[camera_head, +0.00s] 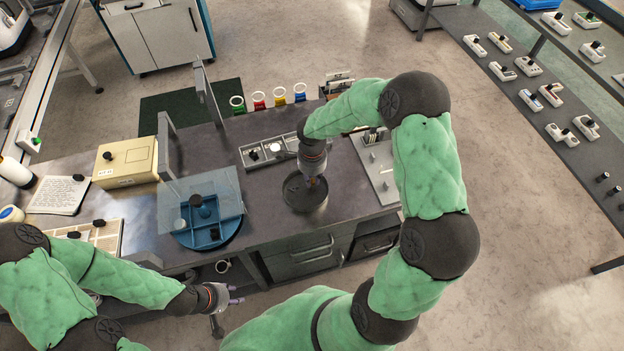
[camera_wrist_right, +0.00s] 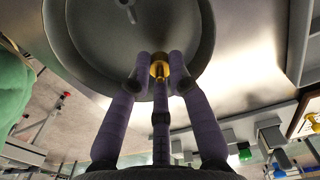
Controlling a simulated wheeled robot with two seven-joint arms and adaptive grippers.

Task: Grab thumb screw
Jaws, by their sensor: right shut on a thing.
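The thumb screw (camera_wrist_right: 159,67) is a small brass-coloured piece between the purple fingertips of my right gripper (camera_wrist_right: 160,66) in the right wrist view. The fingers are shut on it, over a round dark dish (camera_wrist_right: 200,40). In the head view my right gripper (camera_head: 313,183) points down over the same dish (camera_head: 300,203) on the dark bench; the screw is too small to make out there. My left gripper (camera_head: 236,295) is off the bench's front edge, low in the picture, with its fingers apart and nothing between them.
A blue round tray with a clear plate (camera_head: 208,232) stands left of the dish. A parts tray (camera_head: 262,155) lies behind it and a grey panel (camera_head: 378,168) to the right. Coloured rings (camera_head: 259,100) line the back edge. A beige box (camera_head: 125,163) stands at left.

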